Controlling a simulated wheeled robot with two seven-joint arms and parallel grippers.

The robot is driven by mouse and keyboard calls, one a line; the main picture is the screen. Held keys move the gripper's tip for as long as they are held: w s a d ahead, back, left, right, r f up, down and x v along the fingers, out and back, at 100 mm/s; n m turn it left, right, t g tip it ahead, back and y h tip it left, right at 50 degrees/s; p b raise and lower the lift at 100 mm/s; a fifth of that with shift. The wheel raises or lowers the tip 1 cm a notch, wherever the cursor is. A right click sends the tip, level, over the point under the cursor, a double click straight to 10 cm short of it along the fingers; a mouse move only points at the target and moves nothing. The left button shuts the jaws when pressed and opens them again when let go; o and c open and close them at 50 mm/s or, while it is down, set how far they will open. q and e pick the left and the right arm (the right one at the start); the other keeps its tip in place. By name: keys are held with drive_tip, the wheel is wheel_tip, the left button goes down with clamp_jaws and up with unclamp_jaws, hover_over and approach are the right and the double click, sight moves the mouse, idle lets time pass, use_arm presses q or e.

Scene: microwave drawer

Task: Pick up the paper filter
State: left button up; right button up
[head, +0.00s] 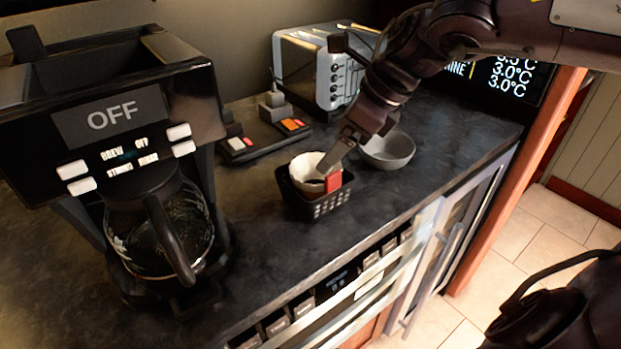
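The pale paper filter (305,167) sits in a small black perforated basket (321,207) on the dark counter. It is cup-shaped and open at the top. My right gripper (328,167) reaches down from the upper right. A grey finger overlaps the filter's right rim. The other finger is not clear, so I cannot tell whether the gripper is open or shut, or touching the filter. A small red piece (333,181) shows beside the filter at the basket's right. My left gripper is not in view.
A coffee maker (110,115) reading OFF, with its glass carafe (150,235), stands at left. A grey bowl (388,152) is right of the basket, and a toaster (325,75) is behind. Counter in front of the basket is narrow.

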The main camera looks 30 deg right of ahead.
sight(309, 182)
drive_tip(key=x, duration=0.6)
drive_tip(key=shift+w, duration=0.1)
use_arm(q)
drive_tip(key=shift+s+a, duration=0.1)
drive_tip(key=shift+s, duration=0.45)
use_arm(e)
drive_tip(key=c, duration=0.9)
drive_tip(key=shift+o, duration=0.2)
drive_tip(key=shift+r, duration=0.1)
